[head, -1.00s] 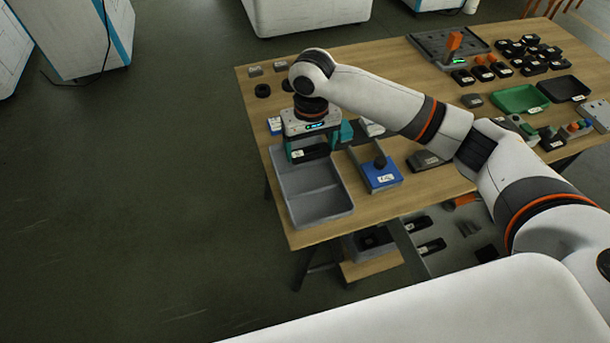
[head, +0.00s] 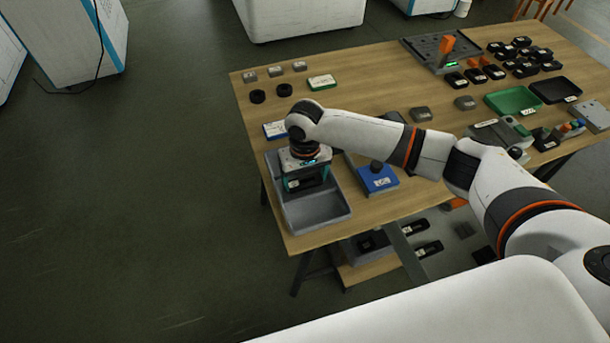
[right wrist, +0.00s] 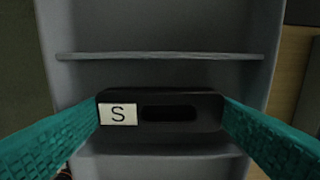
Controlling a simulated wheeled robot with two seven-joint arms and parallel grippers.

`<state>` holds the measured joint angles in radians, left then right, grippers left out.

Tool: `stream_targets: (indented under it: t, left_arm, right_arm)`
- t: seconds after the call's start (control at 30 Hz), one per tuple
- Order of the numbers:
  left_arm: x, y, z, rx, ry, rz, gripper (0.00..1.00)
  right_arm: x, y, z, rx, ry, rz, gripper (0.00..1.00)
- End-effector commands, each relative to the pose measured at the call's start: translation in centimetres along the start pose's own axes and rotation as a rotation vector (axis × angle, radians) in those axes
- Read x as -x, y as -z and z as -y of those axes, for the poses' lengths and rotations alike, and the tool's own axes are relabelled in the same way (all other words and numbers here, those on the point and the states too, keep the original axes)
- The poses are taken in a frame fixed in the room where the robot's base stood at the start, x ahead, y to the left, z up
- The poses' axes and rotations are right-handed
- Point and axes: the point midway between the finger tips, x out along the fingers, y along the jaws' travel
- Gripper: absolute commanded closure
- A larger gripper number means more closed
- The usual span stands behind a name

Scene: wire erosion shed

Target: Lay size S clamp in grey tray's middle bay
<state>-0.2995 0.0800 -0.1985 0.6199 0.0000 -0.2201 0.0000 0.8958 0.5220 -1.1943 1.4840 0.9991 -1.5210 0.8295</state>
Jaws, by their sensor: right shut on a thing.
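The size S clamp (right wrist: 175,112) is a dark block with a white label reading S and a dark slot. My right gripper (head: 306,186) is shut on it, with teal fingers (right wrist: 160,125) at its two ends. The grey tray (head: 320,217) lies at the table's left front, under my right gripper. In the right wrist view the tray (right wrist: 160,25) shows two cross dividers, and the clamp appears between them, over the middle bay. Its exact height above the bay floor is unclear. My left gripper is not in view.
A blue box (head: 378,178) with a dark knob stands just right of the tray. A blue-and-white labelled thing (head: 275,130) lies behind it. Black rings (head: 257,96) and small grey blocks (head: 275,71) sit at the back left. A green tray (head: 514,101) is farther right.

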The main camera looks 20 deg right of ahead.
Motion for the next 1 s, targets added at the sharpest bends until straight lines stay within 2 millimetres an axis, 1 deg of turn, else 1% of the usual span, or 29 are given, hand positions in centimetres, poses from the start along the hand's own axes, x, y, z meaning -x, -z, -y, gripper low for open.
stream_targets:
  t: [0.07,0.1,0.2,0.43,0.57,0.67,0.9,1.0]
  left_arm:
    - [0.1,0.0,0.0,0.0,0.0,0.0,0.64]
    - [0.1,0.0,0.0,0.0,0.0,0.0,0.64]
    - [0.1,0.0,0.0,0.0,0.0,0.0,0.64]
    - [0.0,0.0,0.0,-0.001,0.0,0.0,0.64]
    - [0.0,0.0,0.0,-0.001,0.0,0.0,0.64]
    - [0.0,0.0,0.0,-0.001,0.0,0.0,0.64]
    - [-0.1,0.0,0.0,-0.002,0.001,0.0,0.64]
    - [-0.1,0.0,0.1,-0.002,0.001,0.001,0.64]
  right_arm:
    - [-0.1,0.0,0.0,-0.001,-0.001,0.0,0.5]
    - [-0.2,0.0,0.0,0.0,0.0,-0.001,0.14]
    - [-0.2,0.0,0.0,0.0,0.0,-0.001,0.0]
    - [-0.1,0.0,0.0,0.0,0.0,0.0,0.0]
    - [1.0,0.0,0.0,0.001,-0.001,0.002,0.0]
    - [2.8,-0.1,0.0,0.001,-0.001,0.003,0.0]
    - [8.0,-0.1,0.0,0.001,-0.002,0.003,0.0]
    - [9.8,-0.1,0.0,0.001,-0.001,0.003,0.0]
